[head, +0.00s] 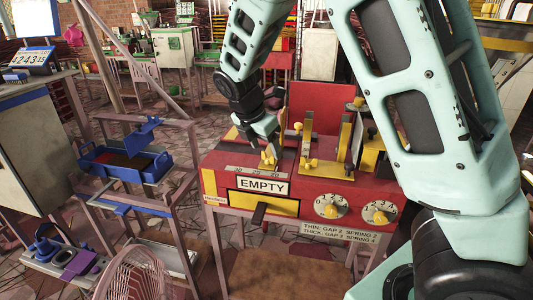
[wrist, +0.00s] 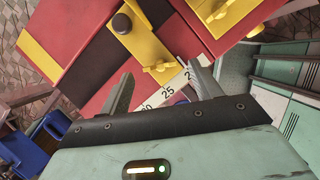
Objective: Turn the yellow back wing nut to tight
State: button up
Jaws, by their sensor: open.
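My gripper (head: 268,146) is open over the front left of the red machine (head: 225,158). That nut sits on a yellow plate near a white number scale. I cannot tell whether the fingers touch it, and nothing is visibly held. The head view shows yellow wing nuts at a left post (head: 297,128) and farther back right (head: 358,102). Which is the back one is unclear.
Yellow upright brackets (head: 344,140) stand right of my gripper. Two dials (head: 331,206) and an "EMPTY" sign (head: 263,186) are on the machine's front. A blue tray (head: 125,162) on a metal frame stands to the left.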

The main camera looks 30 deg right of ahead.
aim_at(268, 158)
jog(key=shift+x, duration=1.25)
jog(key=c, duration=1)
